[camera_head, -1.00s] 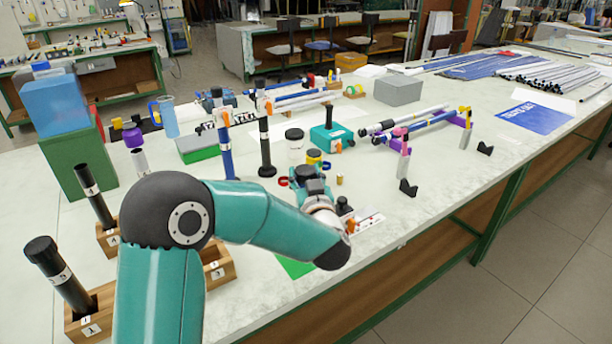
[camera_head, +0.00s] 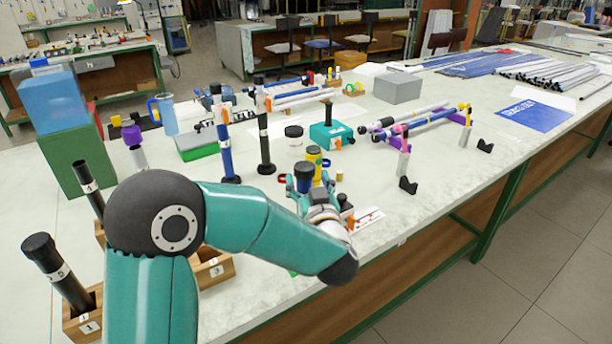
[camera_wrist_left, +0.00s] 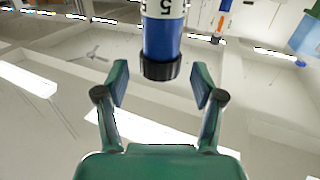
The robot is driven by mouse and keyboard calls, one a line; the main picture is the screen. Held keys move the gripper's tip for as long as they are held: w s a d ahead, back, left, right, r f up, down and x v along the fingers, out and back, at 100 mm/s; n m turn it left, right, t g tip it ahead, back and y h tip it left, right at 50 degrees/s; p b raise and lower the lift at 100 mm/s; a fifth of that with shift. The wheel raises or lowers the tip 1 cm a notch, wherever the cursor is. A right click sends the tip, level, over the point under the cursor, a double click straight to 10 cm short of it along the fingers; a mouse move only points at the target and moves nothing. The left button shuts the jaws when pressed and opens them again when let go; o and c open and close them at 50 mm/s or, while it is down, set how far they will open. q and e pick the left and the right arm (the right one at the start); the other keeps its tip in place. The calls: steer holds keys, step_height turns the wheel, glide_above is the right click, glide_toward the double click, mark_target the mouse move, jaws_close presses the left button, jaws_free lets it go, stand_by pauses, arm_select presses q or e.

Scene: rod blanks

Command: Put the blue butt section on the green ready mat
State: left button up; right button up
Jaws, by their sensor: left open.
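A blue section with a dark cap (camera_head: 304,172) shows at my left gripper (camera_head: 308,183) in the head view; its lower part is hidden. In the left wrist view, which looks upside down, a blue tube (camera_wrist_left: 162,38) with a black end and a white label marked 5 appears between the fingertips. A gap shows on both sides of it, and my left gripper (camera_wrist_left: 160,85) is open. The green mat (camera_head: 293,272) shows only as a sliver past my left forearm, which hides the rest. My right gripper is not in view.
Another blue rod (camera_head: 224,145) and a black rod (camera_head: 264,145) stand upright beyond my forearm. A yellow-topped can (camera_head: 314,155) and a teal box (camera_head: 331,135) are just behind the gripper. Wooden holders with black rods are at left. The bench's right part has free room.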

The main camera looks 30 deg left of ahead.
arm_select(q)
steer(key=b+v, duration=0.1)
steer(key=v, duration=0.7)
steer(key=w+d+f+m+g+h+p, duration=0.1)
steer(key=d+f+m+h, duration=0.3)
steer(key=f, duration=0.8)
steer(key=d+f+m+g+h+p, duration=0.15)
steer(key=d+f+h, duration=0.25)
steer(key=f+h, duration=0.55)
steer(key=s+d+f+g+h, duration=0.1)
steer(key=s+d+f+g, duration=0.1)
steer(key=s+f, duration=0.4)
steer(key=s+d+f+m+g+h+p, duration=0.1)
steer(key=s+d+f+g, duration=0.2)
steer(key=s+f, duration=0.3)
steer(key=s+d+f+g+h, duration=0.1)
steer(key=s+d+f+g, duration=0.2)
steer(key=s+f, duration=0.3)
steer(key=s+g, duration=0.1)
steer(key=s, duration=0.2)
steer(key=shift+g, duration=0.25)
